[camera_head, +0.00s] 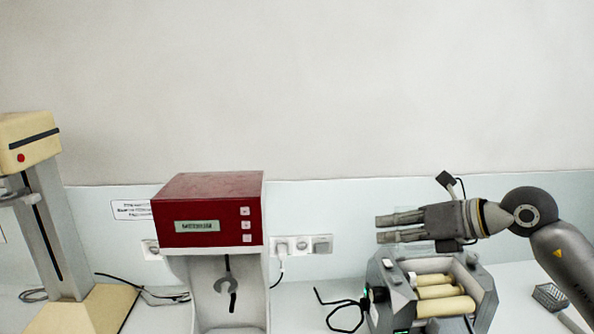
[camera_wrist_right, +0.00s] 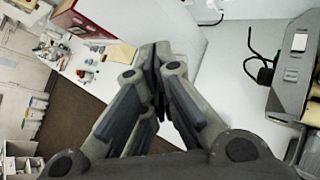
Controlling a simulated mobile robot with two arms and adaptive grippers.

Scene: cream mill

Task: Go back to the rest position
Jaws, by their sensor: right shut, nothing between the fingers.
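My right gripper (camera_head: 384,229) is raised in front of the wall, above the grey roller mill, with its fingers pointing left. In the right wrist view its fingertips (camera_wrist_right: 158,58) meet, shut and empty. The grey mill (camera_head: 478,287) with cream rollers (camera_head: 440,292) stands on the counter below the gripper, apart from it. My left gripper is not in view.
A red-topped machine (camera_head: 208,205) stands at the middle of the counter. A cream and grey stand (camera_head: 45,220) is at the left. Black cables (camera_head: 345,315) lie beside the mill. The wall above is clear.

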